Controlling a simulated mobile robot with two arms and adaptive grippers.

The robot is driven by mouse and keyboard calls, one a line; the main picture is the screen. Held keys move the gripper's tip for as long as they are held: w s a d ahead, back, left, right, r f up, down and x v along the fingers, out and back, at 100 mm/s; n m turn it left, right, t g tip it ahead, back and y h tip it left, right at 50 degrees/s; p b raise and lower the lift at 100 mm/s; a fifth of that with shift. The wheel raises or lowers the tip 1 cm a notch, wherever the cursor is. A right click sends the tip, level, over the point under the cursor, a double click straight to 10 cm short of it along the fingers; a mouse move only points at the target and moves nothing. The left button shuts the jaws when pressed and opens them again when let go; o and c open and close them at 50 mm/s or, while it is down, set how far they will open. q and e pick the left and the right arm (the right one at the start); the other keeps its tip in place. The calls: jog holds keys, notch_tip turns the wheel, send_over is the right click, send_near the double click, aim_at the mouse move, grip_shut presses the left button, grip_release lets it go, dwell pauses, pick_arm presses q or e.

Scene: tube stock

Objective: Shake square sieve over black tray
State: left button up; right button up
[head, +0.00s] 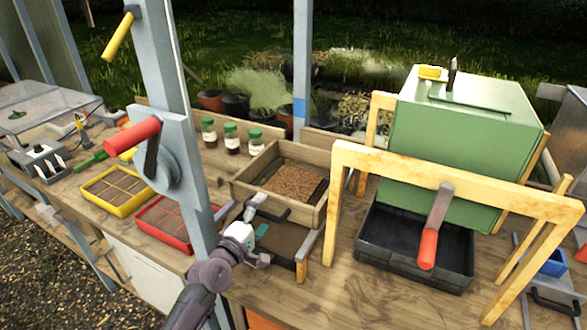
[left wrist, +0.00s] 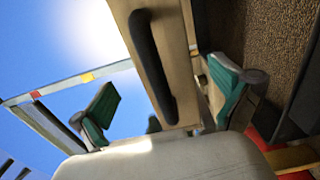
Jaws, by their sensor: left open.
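The square sieve (head: 324,207) is a wooden-framed box with brown granules inside and a black handle (head: 270,213) on its near side. In the left wrist view, the black handle (left wrist: 152,68) and wooden side show close up. My left gripper (head: 260,215) is at the handle. Its teal-padded fingers (left wrist: 163,100) are spread, with the handle lying between them and no visible grip on it. A dark tray of brown soil (head: 283,240) lies just below and in front of the sieve. Another black tray (head: 375,241) stands under the green drum. My right gripper is not seen.
A green drum (head: 465,140) on a wooden frame (head: 450,178) with a red-handled crank (head: 430,240) stands to the right. A grey post (head: 175,140) rises at left. Green-lidded jars (head: 231,138), a yellow tray (head: 126,211) and a red tray (head: 152,234) share the bench.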

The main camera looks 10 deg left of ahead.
pick_arm(q)
jog(key=p+v, duration=0.1)
jog(key=v, duration=0.9)
jog(key=shift+p, duration=0.4)
